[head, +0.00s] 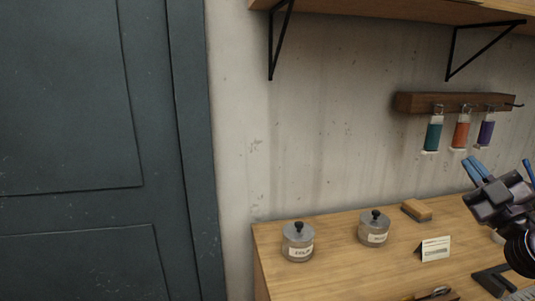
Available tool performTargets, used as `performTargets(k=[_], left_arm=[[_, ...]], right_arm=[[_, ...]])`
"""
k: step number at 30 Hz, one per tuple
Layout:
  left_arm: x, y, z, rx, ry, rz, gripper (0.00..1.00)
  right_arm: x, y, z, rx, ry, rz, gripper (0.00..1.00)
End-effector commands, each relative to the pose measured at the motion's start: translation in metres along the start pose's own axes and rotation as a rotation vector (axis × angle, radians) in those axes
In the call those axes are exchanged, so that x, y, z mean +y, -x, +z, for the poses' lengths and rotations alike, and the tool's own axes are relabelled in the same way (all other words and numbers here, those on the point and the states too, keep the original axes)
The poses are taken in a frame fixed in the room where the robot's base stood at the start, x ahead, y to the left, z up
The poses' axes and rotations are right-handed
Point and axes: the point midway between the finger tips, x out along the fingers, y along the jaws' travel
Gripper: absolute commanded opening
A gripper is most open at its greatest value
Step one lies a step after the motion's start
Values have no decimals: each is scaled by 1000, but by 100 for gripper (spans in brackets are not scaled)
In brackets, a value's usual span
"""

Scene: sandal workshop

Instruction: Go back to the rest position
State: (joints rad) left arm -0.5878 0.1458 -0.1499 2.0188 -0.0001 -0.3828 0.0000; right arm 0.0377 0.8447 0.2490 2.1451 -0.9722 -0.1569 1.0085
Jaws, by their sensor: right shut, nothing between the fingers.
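My right gripper (474,170) is at the right edge of the head view, raised in front of the wall above the workbench. Its blue-tipped fingers point up and to the left, and they are shut with nothing held. Part of its arm is cut off by the picture's edge. My left gripper is not in view.
The wooden workbench (335,270) bears two labelled metal jars (298,242) (374,228), a brush-like block (416,210) and a small card (434,249). Coloured tags (461,133) hang from a wall rack (420,103). A shelf (400,10) is above; a dark door (80,150) is left.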

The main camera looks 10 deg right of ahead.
Motion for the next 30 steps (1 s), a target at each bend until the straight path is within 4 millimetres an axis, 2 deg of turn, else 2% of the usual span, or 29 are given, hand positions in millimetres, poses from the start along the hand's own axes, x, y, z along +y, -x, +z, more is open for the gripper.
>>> performTargets(k=[1, 5, 6, 9, 13, 17, 18, 21, 24, 30], left_arm=[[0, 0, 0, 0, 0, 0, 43], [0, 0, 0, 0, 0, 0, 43], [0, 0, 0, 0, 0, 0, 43], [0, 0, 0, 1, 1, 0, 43], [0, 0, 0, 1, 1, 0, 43], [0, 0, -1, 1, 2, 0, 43], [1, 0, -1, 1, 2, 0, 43], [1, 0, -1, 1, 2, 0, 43], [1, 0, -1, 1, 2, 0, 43], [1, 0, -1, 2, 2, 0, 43]], right_arm=[[-14, 21, 15, -86, -48, 39, 0], [-46, 74, 51, -339, -139, 120, 0], [-57, 92, 61, -425, -162, 133, 0], [-88, 142, 81, -650, -216, 141, 0], [-130, 208, 93, -936, -276, 97, 0], [-174, 274, 88, -1208, -333, -3, 0], [-187, 294, 83, -1286, -351, -45, 0], [-213, 333, 68, -1441, -392, -150, 0], [-232, 361, 52, -1548, -426, -243, 0], [-257, 399, 22, -1686, -482, -401, 0]])
